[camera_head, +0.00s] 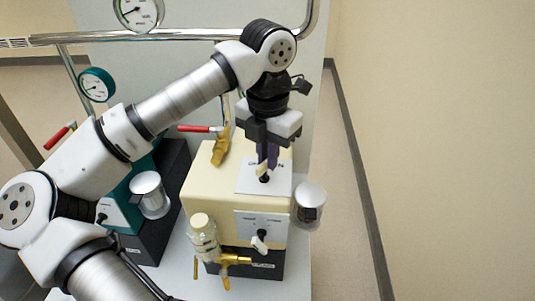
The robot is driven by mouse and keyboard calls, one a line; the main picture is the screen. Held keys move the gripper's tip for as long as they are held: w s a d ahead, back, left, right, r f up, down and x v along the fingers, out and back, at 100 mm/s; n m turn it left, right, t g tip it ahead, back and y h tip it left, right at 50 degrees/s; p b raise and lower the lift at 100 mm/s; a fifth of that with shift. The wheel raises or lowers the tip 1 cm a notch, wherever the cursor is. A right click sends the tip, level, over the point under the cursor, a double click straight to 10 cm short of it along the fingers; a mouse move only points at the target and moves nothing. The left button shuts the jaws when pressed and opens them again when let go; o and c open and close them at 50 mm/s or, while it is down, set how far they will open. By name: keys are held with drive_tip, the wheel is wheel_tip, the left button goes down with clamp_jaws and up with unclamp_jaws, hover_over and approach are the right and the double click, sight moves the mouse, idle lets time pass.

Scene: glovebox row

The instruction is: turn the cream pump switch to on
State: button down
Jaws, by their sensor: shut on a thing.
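The cream pump (210,195) is a boxy cream unit on a dark base, at the middle of the head view. On its top is a white plate (248,183) with lettering, partly hidden by my gripper. The pump switch (263,178) stands on this plate, with a black base and a pale lever. My gripper (266,164) comes down from above, its purple fingers shut on the switch lever. The fingers hide part of the lever and lettering, so I cannot tell the switch's position.
A glass jar (203,235) and brass valve (232,259) stand in front. A red-handled valve (200,128) is behind. A teal pump (122,210) stands left. Floor at right is clear.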

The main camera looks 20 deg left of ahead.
drive_tip(key=c, duration=1.5)
unclamp_jaws()
drive_tip(key=shift+r, duration=0.1)
wheel_tip(320, 180, up, 14)
drive_tip(key=shift+f, duration=0.15)
